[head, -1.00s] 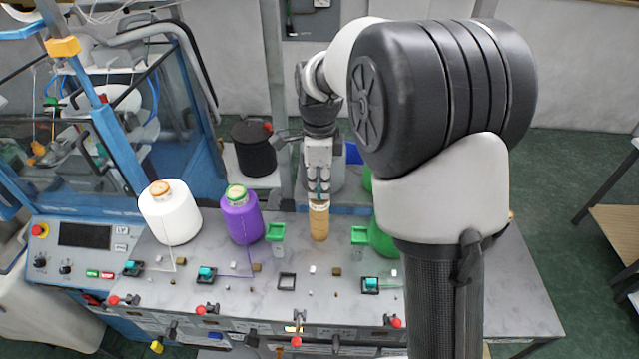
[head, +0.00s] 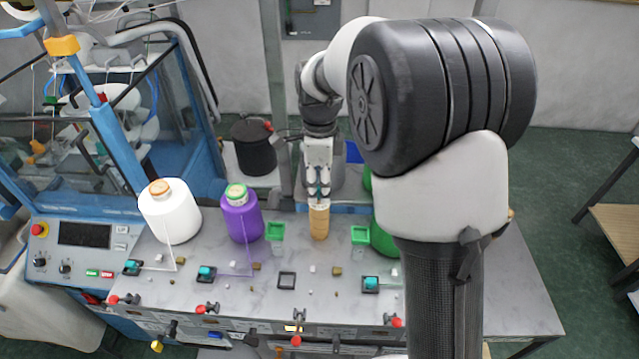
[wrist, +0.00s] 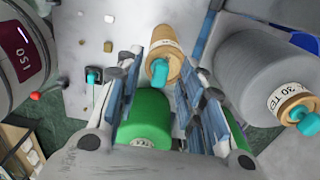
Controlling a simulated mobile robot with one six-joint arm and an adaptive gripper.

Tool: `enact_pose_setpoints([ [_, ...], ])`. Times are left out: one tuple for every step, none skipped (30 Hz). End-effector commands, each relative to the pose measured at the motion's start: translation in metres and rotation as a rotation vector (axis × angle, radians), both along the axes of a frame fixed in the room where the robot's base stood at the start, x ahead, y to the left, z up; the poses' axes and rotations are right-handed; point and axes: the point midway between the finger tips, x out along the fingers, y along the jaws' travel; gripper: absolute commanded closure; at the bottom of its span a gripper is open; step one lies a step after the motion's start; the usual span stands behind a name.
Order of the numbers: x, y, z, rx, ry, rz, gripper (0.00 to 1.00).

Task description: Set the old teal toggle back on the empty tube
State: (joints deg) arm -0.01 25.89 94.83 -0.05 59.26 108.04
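The empty tube (head: 319,224) stands upright on the bench as a bare tan tube with a pale band; it also shows in the wrist view (wrist: 168,42). The teal toggle (wrist: 158,72) is at the tube's top end and looks seated there, though the exact contact is hard to see. My gripper (head: 319,192) is right above the tube, pointing down. In the wrist view its two blue-grey fingers stand apart on either side of the toggle, with a visible gap, so it looks open.
A purple cone (head: 241,218) and a white cone (head: 170,212) stand left of the tube. A green cone (wrist: 146,112) stands close on the other side. A grey cone (wrist: 258,70) with its own teal toggle (wrist: 303,121) is behind. Small green trays (head: 275,232) flank the tube.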

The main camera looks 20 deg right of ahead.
Motion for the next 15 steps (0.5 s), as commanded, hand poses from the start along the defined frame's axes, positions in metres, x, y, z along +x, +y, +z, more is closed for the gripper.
enact_pose_setpoints([
  [0.0,0.0,0.001,0.0,-0.001,0.0,0.64],
  [0.0,0.0,0.003,0.0,-0.001,0.0,0.64],
  [0.001,0.0,0.006,0.0,-0.002,0.0,0.64],
  [0.001,0.0,0.009,0.0,-0.002,0.0,0.64],
  [0.001,0.0,0.013,0.0,-0.004,0.0,0.64],
  [0.001,0.0,0.019,0.0,-0.004,0.0,0.64],
  [0.001,0.0,0.024,0.0,-0.004,0.0,0.64],
  [0.001,0.0,0.03,0.0,-0.006,0.0,0.64],
  [0.001,0.0,0.039,0.0,-0.006,0.0,0.64],
  [0.001,0.0,0.045,0.0,-0.005,0.0,0.64],
  [0.002,0.0,0.052,0.0,-0.006,0.0,0.64],
  [0.001,0.0,0.061,0.0,-0.006,0.0,0.64],
  [0.001,0.0,0.068,0.0,-0.006,0.0,0.64],
  [0.001,0.0,0.074,0.0,-0.006,0.0,0.64],
  [0.001,0.0,0.082,-0.001,-0.005,0.0,0.64],
])
